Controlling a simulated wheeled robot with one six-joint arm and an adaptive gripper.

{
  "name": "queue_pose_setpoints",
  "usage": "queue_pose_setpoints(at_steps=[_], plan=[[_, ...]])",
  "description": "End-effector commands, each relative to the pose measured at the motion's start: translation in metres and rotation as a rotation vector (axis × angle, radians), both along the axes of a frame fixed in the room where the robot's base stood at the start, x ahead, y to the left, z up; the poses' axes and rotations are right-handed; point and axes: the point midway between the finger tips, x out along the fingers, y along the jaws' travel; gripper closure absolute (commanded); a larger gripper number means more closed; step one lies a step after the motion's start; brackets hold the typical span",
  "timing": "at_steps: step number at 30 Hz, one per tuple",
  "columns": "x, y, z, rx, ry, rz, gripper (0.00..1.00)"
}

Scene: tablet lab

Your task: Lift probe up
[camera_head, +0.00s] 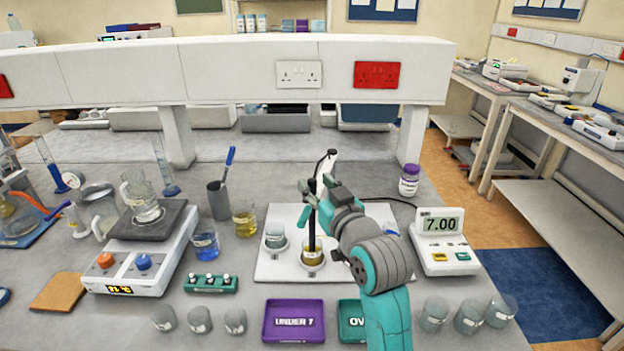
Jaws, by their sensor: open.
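The probe (312,225) is a dark, upright rod on the white board, with its lower end in a small beaker of yellow liquid (312,257). My gripper (312,192) is open, at the upper part of the probe. Its fingers appear to lie around or right beside the rod; contact cannot be told. A white stand arm (327,165) rises behind the gripper. The pH meter (440,240) at the right reads 7.00. My arm hides part of the board.
A second small beaker (275,235) stands left of the probe on the white board (268,270). A purple tray (293,321) and a green tray (350,322) lie in front. A hotplate (140,255) stands at left. A white shelf (225,68) spans the bench behind.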

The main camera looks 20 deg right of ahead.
Motion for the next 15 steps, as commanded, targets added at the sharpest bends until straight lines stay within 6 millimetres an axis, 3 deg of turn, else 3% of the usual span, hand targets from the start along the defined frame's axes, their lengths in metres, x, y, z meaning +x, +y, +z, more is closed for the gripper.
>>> queue_pose_setpoints(at_steps=[6, 15], plan=[[0.023, 0.003, 0.0, 0.0, 0.0, 0.001, 0.54], [0.029, 0.003, 0.0, 0.0, 0.0, 0.0, 0.54]])
